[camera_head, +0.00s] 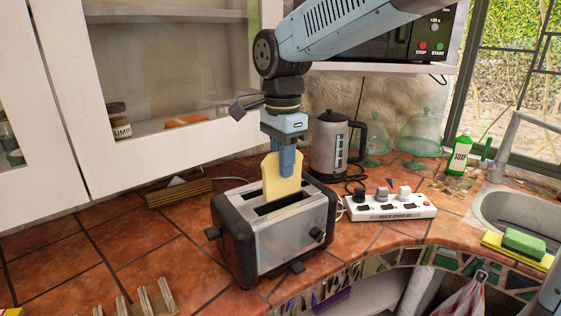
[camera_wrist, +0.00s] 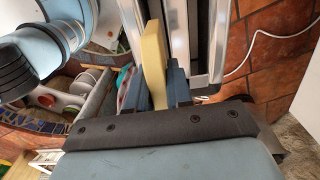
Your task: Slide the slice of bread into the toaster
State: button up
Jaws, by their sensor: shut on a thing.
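The slice of bread (camera_head: 279,181) is pale yellow and stands upright over the toaster. My gripper (camera_head: 287,172) is shut on its upper part and points straight down. The toaster (camera_head: 273,236) is silver with black ends and stands on the tiled counter. The near slot looks empty. In the wrist view the bread (camera_wrist: 154,58) is seen edge-on between my gripper's blue fingers (camera_wrist: 158,88), beside the toaster's metal top (camera_wrist: 199,40).
A white power strip (camera_head: 390,207) with plugs lies right of the toaster, with a kettle (camera_head: 330,148) behind it. A wooden rack (camera_head: 147,298) is at the front left.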

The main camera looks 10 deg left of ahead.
aim_at(283, 195)
jog(key=shift+f, duration=2.3)
jog(key=o, duration=0.5)
dwell(0.8)
jog(key=o, duration=0.6)
jog(key=shift+c, duration=0.2)
notch_tip(283, 195, up, 14)
jog(key=shift+f, duration=0.15)
jog(key=shift+d, duration=0.1)
dwell(0.3)
